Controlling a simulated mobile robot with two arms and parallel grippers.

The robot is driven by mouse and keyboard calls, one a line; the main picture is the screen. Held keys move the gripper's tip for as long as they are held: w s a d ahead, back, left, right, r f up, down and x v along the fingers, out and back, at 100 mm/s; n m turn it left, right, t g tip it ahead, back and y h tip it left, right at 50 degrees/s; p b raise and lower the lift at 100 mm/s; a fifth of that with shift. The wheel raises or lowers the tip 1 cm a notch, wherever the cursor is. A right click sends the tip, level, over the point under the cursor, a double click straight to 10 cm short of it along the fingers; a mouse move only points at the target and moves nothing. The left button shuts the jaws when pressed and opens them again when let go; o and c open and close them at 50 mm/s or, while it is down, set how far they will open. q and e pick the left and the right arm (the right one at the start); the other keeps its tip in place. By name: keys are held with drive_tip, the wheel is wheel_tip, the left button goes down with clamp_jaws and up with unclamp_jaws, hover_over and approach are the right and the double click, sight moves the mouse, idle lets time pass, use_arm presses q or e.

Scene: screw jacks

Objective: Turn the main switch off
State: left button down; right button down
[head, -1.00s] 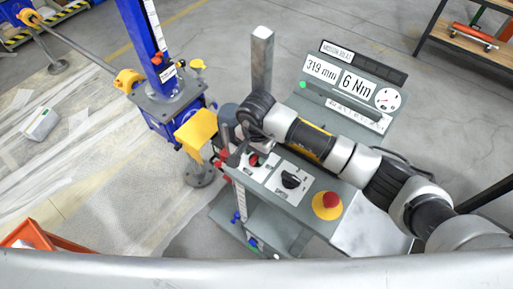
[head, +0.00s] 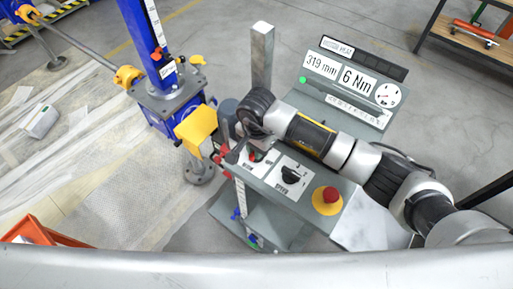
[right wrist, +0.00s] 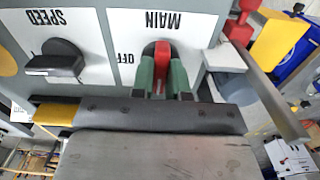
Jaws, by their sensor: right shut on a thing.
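The main switch has a red handle (right wrist: 162,58) on a white plate (right wrist: 193,32) marked MAIN and OFF, upside down in the right wrist view. The handle stands roughly upright there, with OFF to its left. The green fingertips of my right gripper (right wrist: 162,76) are on both sides of it, shut on it. In the head view, the red switch (head: 256,156) shows beside my right gripper (head: 241,149), partly covered by it and my wrist. My left gripper is not in view.
A black SPEED knob (head: 291,175) and a red emergency button (head: 330,195) on yellow sit beside the switch. A display panel (head: 345,85) reads 319 mm and 6 Nm. A blue screw jack (head: 160,100) with a yellow part (head: 196,128) stands close by on the left.

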drive_tip(key=m+b, duration=0.6)
drive_tip(key=b, duration=0.1)
drive_tip(key=m+b, duration=0.6)
drive_tip(key=b, duration=0.1)
drive_tip(key=shift+f+m, duration=0.2)
drive_tip(key=shift+m, duration=0.1)
drive_tip(key=m+b, duration=0.2)
drive_tip(key=m, duration=0.1)
drive_tip(key=shift+r+b, duration=0.1)
drive_tip(key=shift+b, duration=0.25)
drive_tip(key=shift+r+m+b, duration=0.15)
drive_tip(key=shift+m+b, duration=0.55)
drive_tip(key=shift+m, duration=0.3)
drive_tip(key=shift+r, duration=0.1)
drive_tip(key=c, duration=1.1)
unclamp_jaws()
